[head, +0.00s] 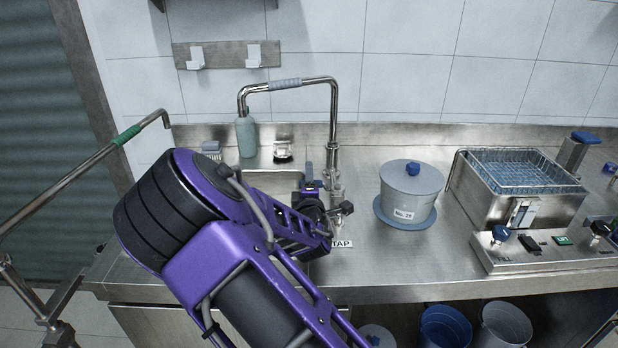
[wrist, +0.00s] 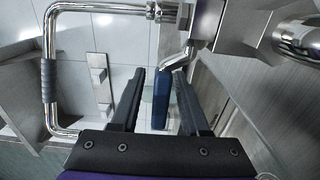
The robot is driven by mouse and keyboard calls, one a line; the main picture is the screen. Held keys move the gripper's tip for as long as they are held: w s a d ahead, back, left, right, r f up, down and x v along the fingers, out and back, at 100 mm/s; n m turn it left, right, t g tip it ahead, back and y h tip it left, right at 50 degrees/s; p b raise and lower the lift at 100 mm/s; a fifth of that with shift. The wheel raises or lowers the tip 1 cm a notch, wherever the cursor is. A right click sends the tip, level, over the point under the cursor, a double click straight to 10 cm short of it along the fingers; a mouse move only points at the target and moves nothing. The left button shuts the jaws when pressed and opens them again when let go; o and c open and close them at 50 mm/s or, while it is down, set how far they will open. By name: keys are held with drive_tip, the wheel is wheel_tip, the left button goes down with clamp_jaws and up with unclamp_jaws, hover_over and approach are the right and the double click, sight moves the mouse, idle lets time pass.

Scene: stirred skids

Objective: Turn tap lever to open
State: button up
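The chrome tap (head: 333,120) stands behind the sink, its spout bending left; it also shows in the wrist view (wrist: 95,7). Its blue lever (wrist: 162,97) hangs from a short chrome neck in the wrist view. My gripper (wrist: 160,72) is open, with its two black fingers on either side of the lever. The lever lies nearer the right finger; whether they touch cannot be told. In the head view my purple arm hides most of the sink and much of the lever area. A TAP label (head: 342,244) lies on the counter front.
A grey lidded pot (head: 410,180) stands right of the tap, with a fryer and wire basket (head: 520,170) beyond it. A soap bottle (head: 246,136) stands behind the sink. A metal rail with a green band (head: 126,135) is at left. Counter between tap and pot is clear.

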clamp_jaws()
idle(1.2)
